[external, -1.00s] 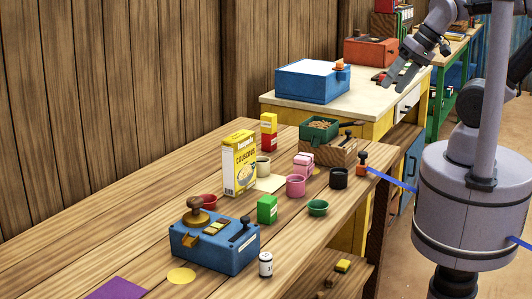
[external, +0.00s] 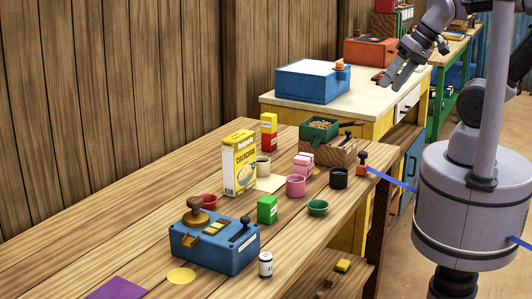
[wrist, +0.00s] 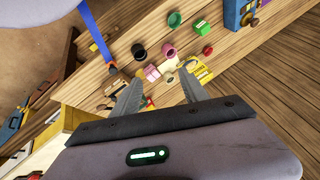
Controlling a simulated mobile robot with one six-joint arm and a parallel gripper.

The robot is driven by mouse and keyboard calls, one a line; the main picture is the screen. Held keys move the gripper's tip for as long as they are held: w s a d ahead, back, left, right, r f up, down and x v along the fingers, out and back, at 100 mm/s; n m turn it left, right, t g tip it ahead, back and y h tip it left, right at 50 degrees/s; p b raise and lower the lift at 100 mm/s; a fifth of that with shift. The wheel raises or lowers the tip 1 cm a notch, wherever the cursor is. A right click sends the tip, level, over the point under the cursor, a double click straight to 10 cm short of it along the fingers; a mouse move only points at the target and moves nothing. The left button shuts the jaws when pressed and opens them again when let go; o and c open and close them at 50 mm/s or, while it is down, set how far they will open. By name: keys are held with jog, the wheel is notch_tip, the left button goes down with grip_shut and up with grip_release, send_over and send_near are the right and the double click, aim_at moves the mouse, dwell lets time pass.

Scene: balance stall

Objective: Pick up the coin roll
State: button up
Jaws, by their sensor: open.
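A small white cylinder with a dark mark (external: 265,265) stands upright at the front edge of the wooden counter, beside the blue machine. It may be the coin roll, but its label is too small to read. I cannot make it out in the wrist view. My gripper (external: 389,84) is in the air near the pale-topped yellow table, well away from the cylinder and up at the far right. In the wrist view my gripper (wrist: 158,78) is open, with nothing between its two fingers.
The blue machine (external: 213,250), couscous box (external: 239,165), green box (external: 267,210), green bowl (external: 317,208), pink cup (external: 295,186) and black cup (external: 339,178) crowd the wooden counter (external: 100,243). A wooden crate (external: 328,153) stands at its far end. The counter's near left is mostly clear.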

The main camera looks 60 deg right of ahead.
jog(key=w+a+r+n+g+y, duration=0.1)
jog(key=w+a+n, duration=0.5)
jog(key=w+a, duration=0.25)
jog(key=n+g+y+p, duration=0.15)
jog(key=n+g, duration=0.25)
jog(key=n, duration=0.9)
send_over(268, 254)
jog(key=d, duration=0.7)
notch_tip(268, 254, down, 17)
jog(key=shift+h, duration=0.25)
jog(key=b+x, duration=0.1)
jog(key=x, duration=0.3)
jog(key=b+x, duration=0.1)
jog(key=x, duration=0.3)
jog(key=s+b+x, duration=0.1)
jog(key=x, duration=0.3)
jog(key=shift+a, duration=0.2)
jog(key=b+x, duration=0.1)
jog(key=x, duration=0.2)
jog(key=a+b+x, duration=0.1)
jog(key=x, duration=0.1)
jog(key=shift+a+f, duration=0.15)
jog(key=shift+a, duration=0.05)
grip_shut()
